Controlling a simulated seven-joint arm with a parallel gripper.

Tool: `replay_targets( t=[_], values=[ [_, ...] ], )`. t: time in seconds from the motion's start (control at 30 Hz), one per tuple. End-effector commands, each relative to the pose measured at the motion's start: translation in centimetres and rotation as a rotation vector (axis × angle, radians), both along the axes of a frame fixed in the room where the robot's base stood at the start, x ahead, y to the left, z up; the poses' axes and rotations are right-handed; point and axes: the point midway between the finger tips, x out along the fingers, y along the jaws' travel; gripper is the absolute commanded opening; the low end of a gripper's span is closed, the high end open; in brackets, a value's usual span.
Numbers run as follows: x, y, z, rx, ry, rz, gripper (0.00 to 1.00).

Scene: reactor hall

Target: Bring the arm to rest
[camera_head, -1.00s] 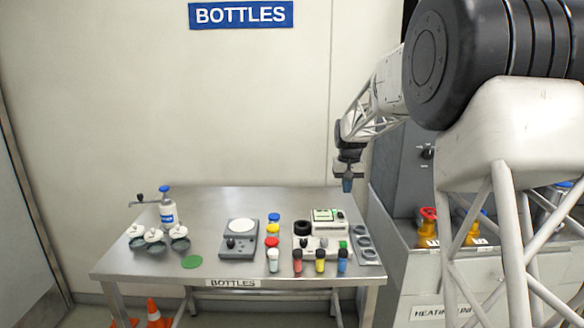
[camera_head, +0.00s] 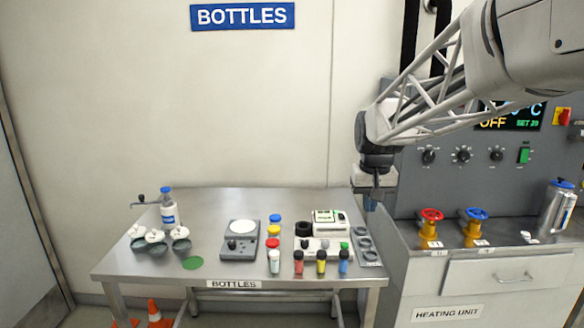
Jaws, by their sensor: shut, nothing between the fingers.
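My gripper (camera_head: 371,200) hangs at the end of my arm, pointing down, in the head view. It is above the right back edge of the steel table, near the gap to the heating unit. Its fingers are small and dark, shut, with nothing between them. My arm reaches in from the upper right, across the front of the heating unit's panel.
The heating unit (camera_head: 470,280) stands at right with red (camera_head: 431,215) and blue (camera_head: 476,213) valves and a metal flask (camera_head: 556,207).

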Motion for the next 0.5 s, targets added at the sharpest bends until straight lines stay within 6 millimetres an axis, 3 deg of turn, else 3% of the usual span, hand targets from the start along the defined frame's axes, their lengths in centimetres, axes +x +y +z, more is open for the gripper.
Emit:
replay_targets(
  t=[0.5],
  values=[
    [-13.7,0.0,-0.5,-0.001,-0.046,-0.004,0.00]
  ],
)
